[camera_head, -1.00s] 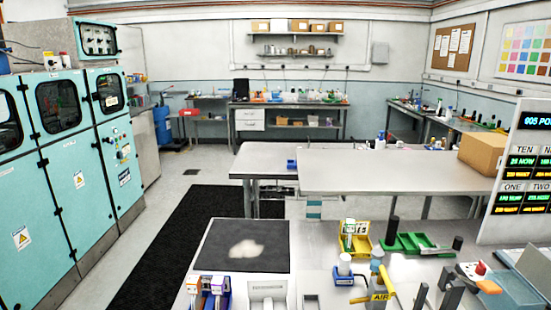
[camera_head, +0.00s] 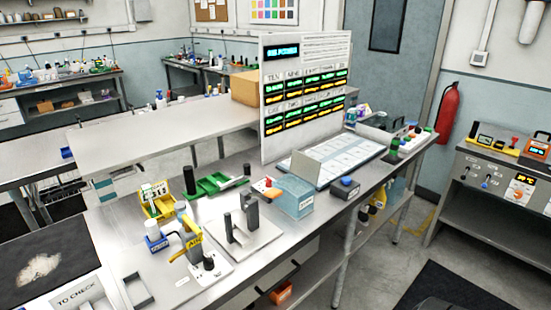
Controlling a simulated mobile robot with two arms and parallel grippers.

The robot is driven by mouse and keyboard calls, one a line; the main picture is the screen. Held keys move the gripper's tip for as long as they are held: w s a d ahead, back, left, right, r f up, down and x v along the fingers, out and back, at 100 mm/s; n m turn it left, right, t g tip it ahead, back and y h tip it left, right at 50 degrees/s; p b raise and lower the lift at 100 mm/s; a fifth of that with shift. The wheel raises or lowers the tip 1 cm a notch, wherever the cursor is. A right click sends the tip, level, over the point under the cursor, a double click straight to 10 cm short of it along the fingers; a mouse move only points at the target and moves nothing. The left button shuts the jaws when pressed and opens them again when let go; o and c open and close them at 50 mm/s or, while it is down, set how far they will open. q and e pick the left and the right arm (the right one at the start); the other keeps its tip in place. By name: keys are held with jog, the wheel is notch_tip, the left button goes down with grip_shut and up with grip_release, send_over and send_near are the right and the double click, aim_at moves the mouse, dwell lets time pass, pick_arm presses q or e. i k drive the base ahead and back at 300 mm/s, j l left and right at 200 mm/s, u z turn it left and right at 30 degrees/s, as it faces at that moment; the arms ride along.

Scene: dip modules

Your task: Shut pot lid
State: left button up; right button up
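A light blue box (camera_head: 293,198) with a small white label on its front stands on the steel bench, right of centre. It looks like the pot, though I cannot read its label. A grey flat panel (camera_head: 306,166) stands tilted up at its back right and looks like a raised lid. I cannot tell whether the panel is joined to the box. Neither of my grippers is in view.
A white display board (camera_head: 306,48) stands behind the box. A red-topped item (camera_head: 266,184) and a black stand (camera_head: 243,219) are to its left.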

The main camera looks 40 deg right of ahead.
aim_at(305, 167)
jog(key=l, duration=0.45)
jog(key=k+l+u, duration=0.1)
jog(key=l, duration=0.35)
jog(key=k+l, duration=0.1)
jog(key=l, duration=0.4)
jog(key=k+l+u, duration=0.1)
jog(key=l, duration=0.8)
jog(key=k+u, duration=0.05)
